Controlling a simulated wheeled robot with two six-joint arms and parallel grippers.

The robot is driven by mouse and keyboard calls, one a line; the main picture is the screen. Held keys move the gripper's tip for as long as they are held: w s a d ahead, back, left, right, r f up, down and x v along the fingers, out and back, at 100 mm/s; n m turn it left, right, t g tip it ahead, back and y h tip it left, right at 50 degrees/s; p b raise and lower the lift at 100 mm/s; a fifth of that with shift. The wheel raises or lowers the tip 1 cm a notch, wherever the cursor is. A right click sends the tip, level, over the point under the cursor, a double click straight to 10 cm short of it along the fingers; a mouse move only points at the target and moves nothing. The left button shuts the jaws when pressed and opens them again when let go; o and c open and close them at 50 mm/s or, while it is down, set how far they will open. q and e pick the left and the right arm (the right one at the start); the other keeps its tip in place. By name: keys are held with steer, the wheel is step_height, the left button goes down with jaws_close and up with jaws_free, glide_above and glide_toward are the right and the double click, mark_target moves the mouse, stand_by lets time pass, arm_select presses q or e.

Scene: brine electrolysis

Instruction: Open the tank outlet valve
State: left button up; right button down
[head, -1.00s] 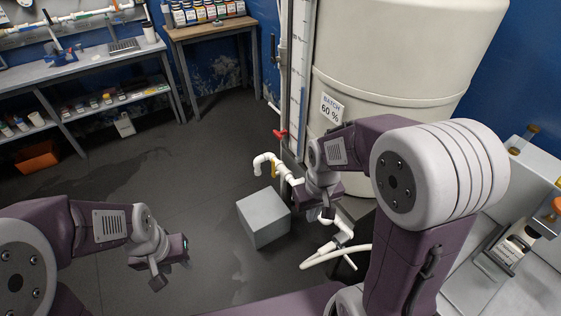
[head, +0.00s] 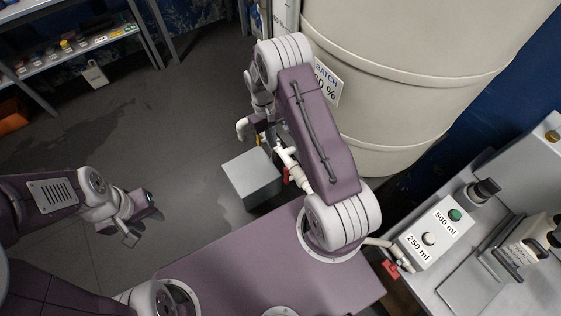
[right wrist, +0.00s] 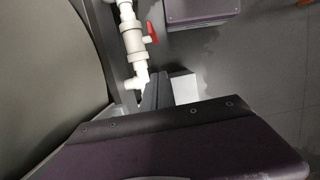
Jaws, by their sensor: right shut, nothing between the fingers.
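The big cream tank (head: 400,90) stands at the upper right in the head view. White piping (head: 293,168) runs below it, partly hidden by my right arm. A red valve lever (head: 287,175) shows on this piping. In the right wrist view, a red lever (right wrist: 151,32) sits crosswise on a grey and white pipe valve (right wrist: 132,42), beyond my fingers. My right gripper (right wrist: 152,88) is shut and empty, close to the pipe elbow; I cannot tell whether it touches. In the head view it is mostly hidden behind its arm. My left gripper (head: 142,222) is open and empty above the floor.
A grey block (head: 252,178) stands on the floor beside the piping. A button box (head: 436,232) marked 500 ml and 250 ml sits on the right bench. A shelf (head: 85,45) with small jars is at the upper left. The floor at left centre is clear.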

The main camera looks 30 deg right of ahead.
mark_target(287, 176)
steer(key=s+f+p, duration=0.1)
steer(key=s+f, duration=0.5)
steer(key=f, duration=0.1)
steer(key=shift+d+f, duration=0.15)
steer(key=shift+d, duration=0.05)
steer(key=shift+w, duration=0.1)
